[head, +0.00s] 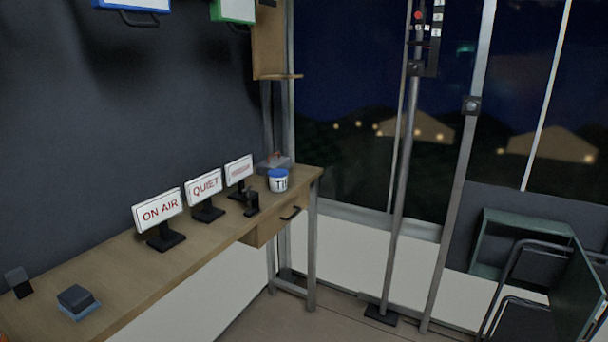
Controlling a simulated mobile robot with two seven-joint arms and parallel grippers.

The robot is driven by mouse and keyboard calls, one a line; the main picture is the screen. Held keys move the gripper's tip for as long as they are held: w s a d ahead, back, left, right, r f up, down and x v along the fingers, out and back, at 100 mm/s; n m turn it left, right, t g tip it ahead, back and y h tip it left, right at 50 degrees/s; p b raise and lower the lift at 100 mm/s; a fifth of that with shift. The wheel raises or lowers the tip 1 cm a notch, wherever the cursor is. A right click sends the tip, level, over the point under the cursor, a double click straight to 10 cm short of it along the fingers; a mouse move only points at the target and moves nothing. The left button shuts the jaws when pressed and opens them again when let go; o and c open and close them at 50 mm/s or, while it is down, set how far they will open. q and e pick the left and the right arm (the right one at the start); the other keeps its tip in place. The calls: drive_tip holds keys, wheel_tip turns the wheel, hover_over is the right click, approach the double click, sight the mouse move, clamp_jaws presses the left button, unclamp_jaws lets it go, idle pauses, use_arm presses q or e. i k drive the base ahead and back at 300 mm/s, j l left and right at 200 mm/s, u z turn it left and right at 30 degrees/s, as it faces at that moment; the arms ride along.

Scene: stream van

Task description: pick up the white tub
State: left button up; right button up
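The white tub (278,183) stands upright near the far right end of the wooden desk. Neither of my grippers is in the head view, and nothing touches the tub from my side.
A small dark box (76,298) lies near left. Metal poles (395,200) and a green open case (520,235) stand right. Some floor between is clear.

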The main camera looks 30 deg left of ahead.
sight(277, 177)
drive_tip(key=i, duration=1.45)
drive_tip(key=i+l+u, duration=0.2)
drive_tip(key=i+u, duration=0.15)
drive_tip(key=i, duration=0.15)
drive_tip(key=i+l+u, duration=0.3)
drive_tip(key=i, duration=0.2)
drive_tip(key=i+l+u, duration=0.2)
drive_tip(key=u, duration=0.25)
drive_tip(key=i+l+u, duration=0.1)
drive_tip(key=l+u, duration=0.75)
drive_tip(key=i+j, duration=0.05)
